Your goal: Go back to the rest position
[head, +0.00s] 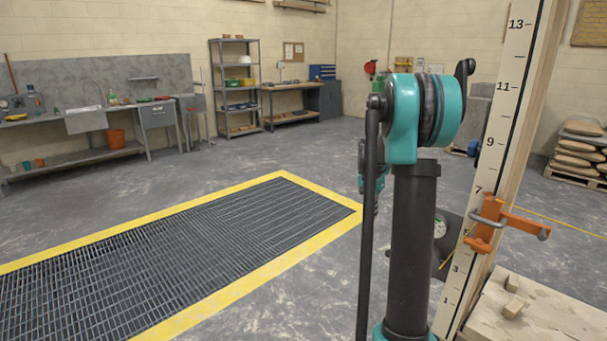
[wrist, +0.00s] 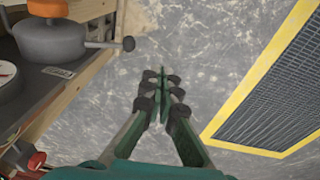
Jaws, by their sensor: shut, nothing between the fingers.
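My gripper (wrist: 160,92) shows in the wrist view with its dark fingertips together and nothing between them. It hangs over bare grey concrete floor, apart from any object. In the head view my teal and black arm stands upright right of centre, and the gripper cannot be made out there.
A yellow-edged floor grate (head: 190,255) lies left of my arm. A numbered post (head: 496,150) with an orange clamp (head: 487,222) stands close right of my arm. Open floor lies beyond.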

